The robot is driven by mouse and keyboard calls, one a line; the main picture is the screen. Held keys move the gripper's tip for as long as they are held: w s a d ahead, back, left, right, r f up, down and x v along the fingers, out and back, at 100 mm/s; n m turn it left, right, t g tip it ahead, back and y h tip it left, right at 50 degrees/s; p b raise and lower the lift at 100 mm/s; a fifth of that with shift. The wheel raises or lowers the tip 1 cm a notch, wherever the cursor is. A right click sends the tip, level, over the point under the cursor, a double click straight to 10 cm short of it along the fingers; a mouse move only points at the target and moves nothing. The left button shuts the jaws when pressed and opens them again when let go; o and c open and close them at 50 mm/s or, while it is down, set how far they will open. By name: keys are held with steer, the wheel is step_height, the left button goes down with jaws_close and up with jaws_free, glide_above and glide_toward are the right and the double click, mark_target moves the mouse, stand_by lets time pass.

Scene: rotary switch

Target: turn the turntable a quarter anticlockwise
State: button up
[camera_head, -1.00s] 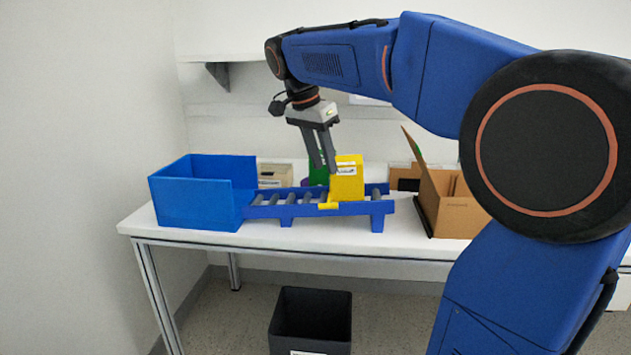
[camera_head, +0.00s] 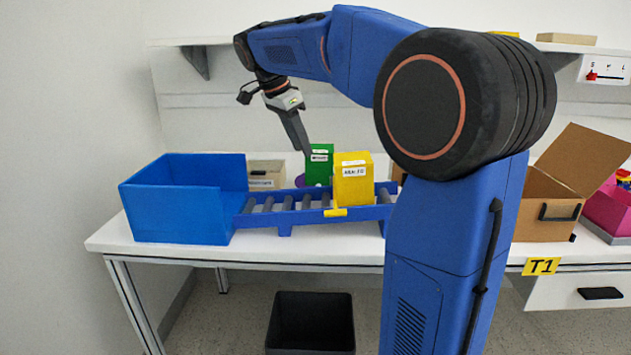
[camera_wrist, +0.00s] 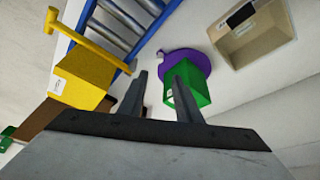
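The turntable is a purple disc with a small handle-like tab, clear in the wrist view (camera_wrist: 207,66). Only a sliver of it shows in the head view (camera_head: 299,182). A green box (camera_head: 320,160) stands on it, seen also in the wrist view (camera_wrist: 200,88). My gripper (camera_head: 306,150) points down in front of or above the turntable area, beside the green box. In the wrist view my gripper (camera_wrist: 161,74) has its fingers apart with nothing between them. The right finger overlaps the box's edge in the picture; contact cannot be told.
A yellow box (camera_head: 353,182) stands on the blue roller conveyor (camera_head: 285,216), right of the turntable, by a yellow stop (camera_head: 335,212). A blue bin (camera_head: 180,212) is at the left end. A beige bin (camera_head: 266,174) stands behind. An open cardboard box (camera_head: 545,205) is right.

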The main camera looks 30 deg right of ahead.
steer(key=x, duration=1.3)
steer(key=shift+d+f, duration=0.1)
jaws_close()
